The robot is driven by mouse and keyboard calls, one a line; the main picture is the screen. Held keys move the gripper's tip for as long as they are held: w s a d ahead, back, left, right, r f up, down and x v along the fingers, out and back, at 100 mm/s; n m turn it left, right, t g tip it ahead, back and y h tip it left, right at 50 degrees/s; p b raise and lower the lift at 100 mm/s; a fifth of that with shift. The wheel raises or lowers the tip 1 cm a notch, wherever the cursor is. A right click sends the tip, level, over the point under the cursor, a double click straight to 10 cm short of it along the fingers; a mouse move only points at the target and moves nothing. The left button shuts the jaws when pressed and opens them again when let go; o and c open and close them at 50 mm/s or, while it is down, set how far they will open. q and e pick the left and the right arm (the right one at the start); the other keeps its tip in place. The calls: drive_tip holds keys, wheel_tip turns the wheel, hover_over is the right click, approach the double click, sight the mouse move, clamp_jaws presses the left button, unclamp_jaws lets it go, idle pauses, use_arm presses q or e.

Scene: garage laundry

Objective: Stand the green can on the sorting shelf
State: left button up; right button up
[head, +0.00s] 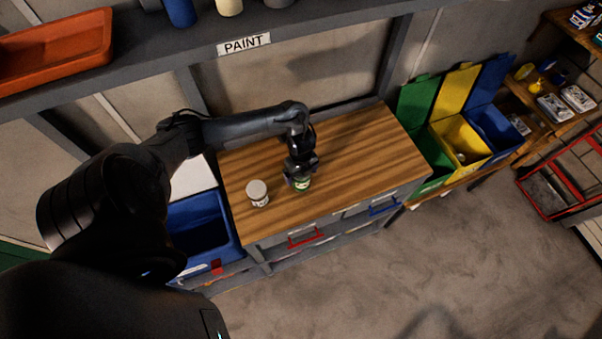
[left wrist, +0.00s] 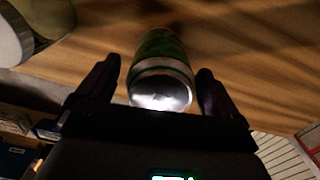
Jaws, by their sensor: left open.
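The green can (head: 302,183) stands on the wooden worktop (head: 365,150), partly hidden by my left gripper (head: 301,172). In the left wrist view the can (left wrist: 162,80) lies between the two fingers of my left gripper (left wrist: 152,90), with a visible gap on each side. The gripper is open around it. My right gripper is not in view. I cannot tell which surface is the sorting shelf; a wooden shelf (head: 528,112) with several items stands at the right.
A pale-lidded jar (head: 257,191) stands left of the can. A blue bin (head: 208,232) is at the bench's left. Green, yellow and blue bins (head: 446,133) stand at its right. The overhead PAINT shelf (head: 165,55) holds an orange tray (head: 55,50). The worktop's right half is clear.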

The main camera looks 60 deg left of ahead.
use_arm(q)
wheel_tip(320, 180, up, 6)
drive_tip(key=shift+w+a+r+p, duration=0.1)
drive_tip(key=shift+p, duration=0.65)
drive_tip(key=shift+d+r, duration=0.1)
drive_tip(key=shift+d, duration=0.25)
drive_tip(key=w+d+n+t+h, duration=0.25)
drive_tip(key=d+t, duration=0.25)
drive_tip(key=d, duration=1.7)
drive_tip(key=s+r+n+g+y, duration=0.1)
drive_tip(key=s+r+n+y, duration=0.1)
drive_tip(key=s+r+n, duration=0.6)
drive_tip(key=s+n, duration=0.4)
drive_tip(key=n, duration=0.1)
drive_tip(key=shift+s+a+r, duration=0.3)
drive_tip(key=shift+s+r, duration=0.05)
